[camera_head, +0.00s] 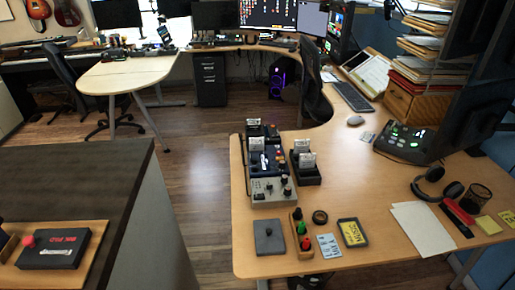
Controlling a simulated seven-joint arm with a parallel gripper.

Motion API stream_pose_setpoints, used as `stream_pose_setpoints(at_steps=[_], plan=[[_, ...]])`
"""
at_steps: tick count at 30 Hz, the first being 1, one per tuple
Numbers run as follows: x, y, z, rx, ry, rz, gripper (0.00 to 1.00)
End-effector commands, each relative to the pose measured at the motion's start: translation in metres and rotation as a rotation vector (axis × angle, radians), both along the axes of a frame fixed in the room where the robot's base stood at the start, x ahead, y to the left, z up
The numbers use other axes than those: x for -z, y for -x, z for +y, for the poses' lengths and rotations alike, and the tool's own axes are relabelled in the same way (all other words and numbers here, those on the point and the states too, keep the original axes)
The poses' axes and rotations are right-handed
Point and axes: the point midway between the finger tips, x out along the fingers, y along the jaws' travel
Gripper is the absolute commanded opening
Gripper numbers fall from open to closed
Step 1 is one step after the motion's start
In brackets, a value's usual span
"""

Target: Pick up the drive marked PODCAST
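No drive can be clearly read as PODCAST; most lettering is too small. Small pale label-like pieces stand in a black holder (305,172) on the wooden desk, at the right of a grey control box (268,189). A yellow-edged dark card (352,233) with blurred lettering and a pale blue lettered card (329,246) lie near the desk's front edge. A dark box (54,249) with unclear red lettering and a red knob lies on a wooden board at the lower left. My gripper is not in view.
A dark square block (269,237) and a wooden stand with coloured knobs (301,233) are at the desk's front. Headphones (438,185), a paper sheet (422,229) and a black console (404,142) are at the right. The desk's middle (365,190) is clear.

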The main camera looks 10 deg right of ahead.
Motion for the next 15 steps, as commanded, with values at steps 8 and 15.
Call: stream_pose_setpoints(at_steps=[8, 15], plan=[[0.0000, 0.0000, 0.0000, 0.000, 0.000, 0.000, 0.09], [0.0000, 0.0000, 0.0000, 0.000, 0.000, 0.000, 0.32]])
